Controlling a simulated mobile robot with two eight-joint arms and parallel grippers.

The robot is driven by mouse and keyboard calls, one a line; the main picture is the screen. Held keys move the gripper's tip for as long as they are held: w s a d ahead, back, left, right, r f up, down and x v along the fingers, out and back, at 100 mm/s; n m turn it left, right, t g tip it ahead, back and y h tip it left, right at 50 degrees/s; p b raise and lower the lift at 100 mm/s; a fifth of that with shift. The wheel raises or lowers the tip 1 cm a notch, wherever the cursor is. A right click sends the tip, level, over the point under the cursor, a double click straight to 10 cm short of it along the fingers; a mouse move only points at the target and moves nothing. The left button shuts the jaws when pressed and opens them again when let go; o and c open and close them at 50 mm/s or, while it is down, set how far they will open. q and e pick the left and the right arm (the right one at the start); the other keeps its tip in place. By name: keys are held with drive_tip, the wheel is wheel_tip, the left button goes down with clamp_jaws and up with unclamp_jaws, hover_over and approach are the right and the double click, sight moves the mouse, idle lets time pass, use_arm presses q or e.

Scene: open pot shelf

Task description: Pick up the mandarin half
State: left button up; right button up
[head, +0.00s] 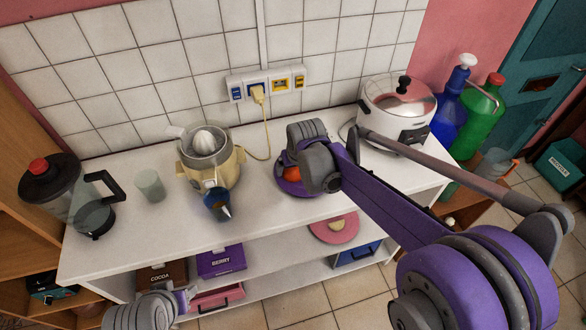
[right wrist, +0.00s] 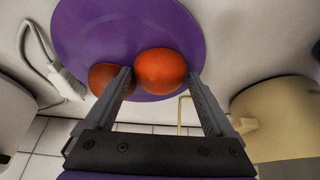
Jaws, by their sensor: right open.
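Two rounded orange mandarin pieces rest on a purple plate (right wrist: 185,30) in the right wrist view. One mandarin piece (right wrist: 162,68) lies between the fingers of my right gripper (right wrist: 160,74), which is open. The other mandarin piece (right wrist: 103,78) is partly behind the finger at the left. No cut face shows, so I cannot tell which is a half. In the head view the plate (head: 284,187) and some orange fruit (head: 291,175) are mostly hidden by my right arm. My left gripper (head: 182,300) is low at the bottom left, its fingers unclear.
A cream juicer (head: 209,170) stands left of the plate, with a blue cup (head: 216,204) at its front. A white cooker (head: 397,108) stands at the right. A clear glass (head: 150,185) and a lidded jug (head: 62,190) are at the left. The front middle counter is clear.

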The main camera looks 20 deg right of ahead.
drive_tip(key=c, duration=1)
drive_tip(key=shift+c, duration=0.2)
drive_tip(key=shift+r, duration=0.1)
